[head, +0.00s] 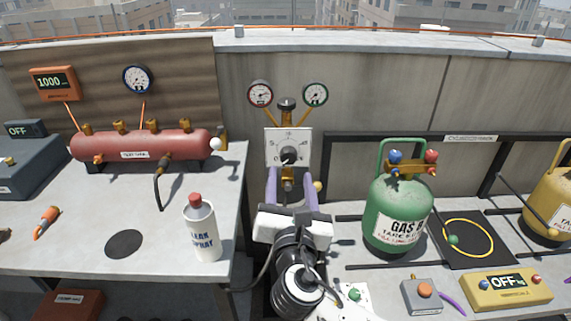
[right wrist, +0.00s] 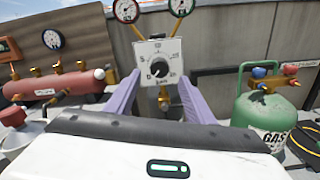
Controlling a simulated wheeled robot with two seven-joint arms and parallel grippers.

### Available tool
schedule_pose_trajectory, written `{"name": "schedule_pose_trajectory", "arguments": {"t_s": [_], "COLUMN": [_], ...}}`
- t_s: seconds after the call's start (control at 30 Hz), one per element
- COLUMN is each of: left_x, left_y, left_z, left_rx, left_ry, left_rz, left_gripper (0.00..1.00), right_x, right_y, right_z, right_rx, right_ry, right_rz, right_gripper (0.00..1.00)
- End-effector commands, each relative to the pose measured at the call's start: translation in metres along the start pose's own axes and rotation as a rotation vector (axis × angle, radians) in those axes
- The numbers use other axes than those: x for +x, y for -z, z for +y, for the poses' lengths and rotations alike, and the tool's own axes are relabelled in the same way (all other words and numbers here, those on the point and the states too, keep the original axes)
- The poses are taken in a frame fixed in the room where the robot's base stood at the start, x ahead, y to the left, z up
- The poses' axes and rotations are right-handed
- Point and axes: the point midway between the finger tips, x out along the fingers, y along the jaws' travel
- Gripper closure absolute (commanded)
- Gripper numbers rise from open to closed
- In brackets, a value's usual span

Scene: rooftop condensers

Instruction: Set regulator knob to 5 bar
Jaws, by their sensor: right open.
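The regulator has a white square dial plate (head: 274,140) with a dark round knob (head: 289,155) in its middle. In the right wrist view the dial plate (right wrist: 168,47) and the knob (right wrist: 159,69) show ahead, between the fingers. A pale mark shows on the knob's lower part, but its exact reading is too small to tell. My right gripper (head: 291,172) is open, its two purple fingers pointing toward the dial; in the right wrist view the gripper (right wrist: 160,82) is empty. It looks short of the knob; I see no contact. My left gripper is not in view.
Two gauges (head: 260,93) (head: 315,94) stand above the dial. A green gas cylinder (head: 397,215) stands right of my arm. A leak spray can (head: 201,228) and a red tank (head: 140,145) are on the left bench. A concrete wall (head: 400,95) runs behind.

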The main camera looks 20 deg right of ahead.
Motion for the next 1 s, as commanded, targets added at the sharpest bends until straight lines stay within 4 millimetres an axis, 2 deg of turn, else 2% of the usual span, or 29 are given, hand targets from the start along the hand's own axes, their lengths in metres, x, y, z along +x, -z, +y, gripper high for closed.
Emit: {"name": "schedule_pose_trajectory", "arguments": {"t_s": [0.1, 0.3, 0.5, 0.73, 0.77, 1.0], "left_x": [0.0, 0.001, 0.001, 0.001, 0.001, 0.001], "left_y": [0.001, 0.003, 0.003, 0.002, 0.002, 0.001], "left_z": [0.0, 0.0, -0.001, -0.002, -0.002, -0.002], "left_rx": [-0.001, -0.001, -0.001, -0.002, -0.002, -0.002], "left_ry": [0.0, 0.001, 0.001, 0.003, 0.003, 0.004], "left_rz": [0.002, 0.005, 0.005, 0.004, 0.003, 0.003], "left_gripper": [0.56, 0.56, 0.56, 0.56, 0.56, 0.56], "right_x": [0.024, 0.054, 0.066, 0.066, 0.066, 0.066], "right_y": [-0.001, 0.0, 0.001, 0.001, 0.001, 0.001], "right_z": [0.0, 0.0, 0.0, 0.0, 0.0, 0.0], "right_rx": [0.0, 0.001, 0.005, 0.005, 0.005, 0.004], "right_ry": [0.001, 0.001, 0.0, -0.001, -0.001, -0.001], "right_rz": [-0.001, 0.001, 0.003, 0.003, 0.003, 0.003], "right_gripper": [0.51, 0.51, 0.51, 0.51, 0.53, 0.92]}}
